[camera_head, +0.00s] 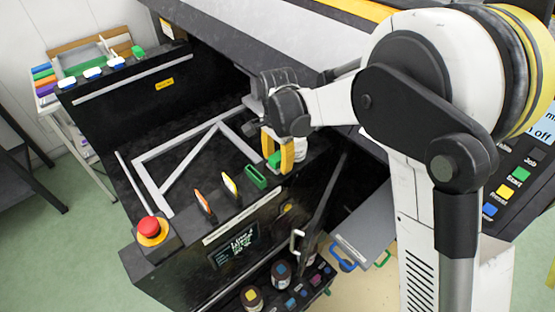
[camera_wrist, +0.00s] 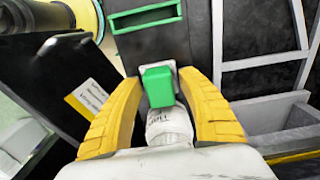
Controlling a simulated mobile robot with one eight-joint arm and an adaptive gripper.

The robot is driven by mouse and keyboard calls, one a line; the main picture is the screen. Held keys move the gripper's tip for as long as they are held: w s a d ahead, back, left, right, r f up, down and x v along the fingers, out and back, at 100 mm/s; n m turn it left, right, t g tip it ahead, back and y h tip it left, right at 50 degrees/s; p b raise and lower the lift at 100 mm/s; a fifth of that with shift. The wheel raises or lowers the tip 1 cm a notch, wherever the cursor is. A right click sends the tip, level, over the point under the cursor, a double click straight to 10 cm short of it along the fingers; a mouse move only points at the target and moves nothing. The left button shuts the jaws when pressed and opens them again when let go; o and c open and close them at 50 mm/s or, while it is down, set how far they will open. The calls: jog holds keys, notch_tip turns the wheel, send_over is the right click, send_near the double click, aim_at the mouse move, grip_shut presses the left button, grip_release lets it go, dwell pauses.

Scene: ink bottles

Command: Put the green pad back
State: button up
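My gripper (camera_head: 278,152) has yellow fingers and hangs above the black machine's top. The green pad (camera_wrist: 158,86) sits between its fingertips in the wrist view, with a pale backing behind it. The fingers flank it closely and appear to hold it. In the head view the pad (camera_head: 274,159) is partly hidden by a finger. A green-rimmed slot (camera_head: 256,183) stands empty on the machine, just left of and below my gripper. In the wrist view the slot (camera_wrist: 148,30) lies beyond the pad, apart from it.
An orange pad (camera_head: 203,201) and a yellow pad (camera_head: 230,183) stand left of the slot. A red stop button (camera_head: 150,228) is at the front left corner. A grey frame (camera_head: 175,150) lies behind. Ink bottles (camera_head: 281,272) stand below.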

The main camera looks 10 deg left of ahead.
aim_at(278, 156)
notch_tip(278, 156, up, 12)
jog(key=p, duration=0.4)
jog(key=s+d+r+n+t, duration=0.1)
jog(key=s+d+r, duration=0.1)
jog(key=d+r, duration=0.4)
jog(key=s+d+r+n+t, duration=0.1)
jog(key=s+d+n+t, duration=0.5)
jog(key=s+d, duration=1.1)
jog(key=d+n, duration=0.1)
jog(key=d, duration=0.2)
jog(key=shift+d+r, duration=0.25)
jog(key=shift+r, duration=0.1)
jog(key=shift+w, duration=0.1)
